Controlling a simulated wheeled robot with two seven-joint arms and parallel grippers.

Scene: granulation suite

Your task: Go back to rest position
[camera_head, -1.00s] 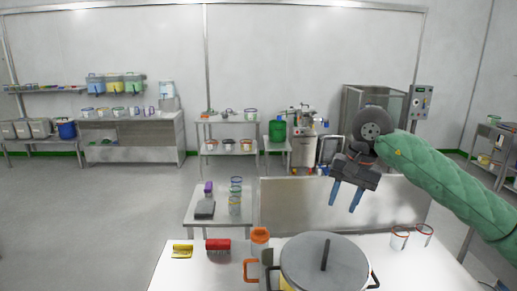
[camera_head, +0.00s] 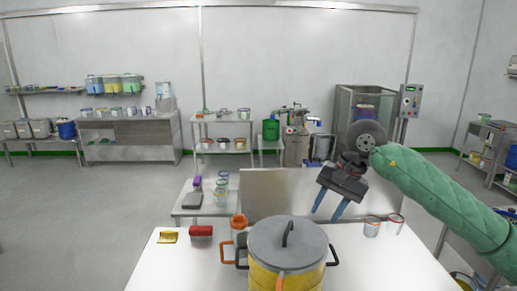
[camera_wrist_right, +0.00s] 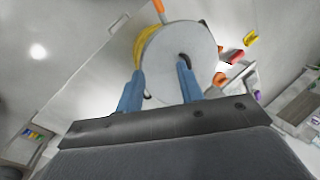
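My right gripper (camera_head: 328,206) is raised above the right part of the white table in the head view, with its two blue fingers spread apart and nothing between them. In the right wrist view its fingers (camera_wrist_right: 158,88) are also apart and empty. A large yellow pot with a grey lid (camera_head: 288,245) stands at the table's front, below and left of the gripper. The lid (camera_wrist_right: 178,58) shows beyond the fingers in the wrist view. My left gripper is not in view.
On the white table (camera_head: 185,270) are a yellow scoop-like item (camera_head: 167,237), a red item (camera_head: 201,231), an orange-topped container (camera_head: 239,224) and two clear cups (camera_head: 371,227). A metal panel (camera_head: 290,190) stands behind. The table's right part has free room.

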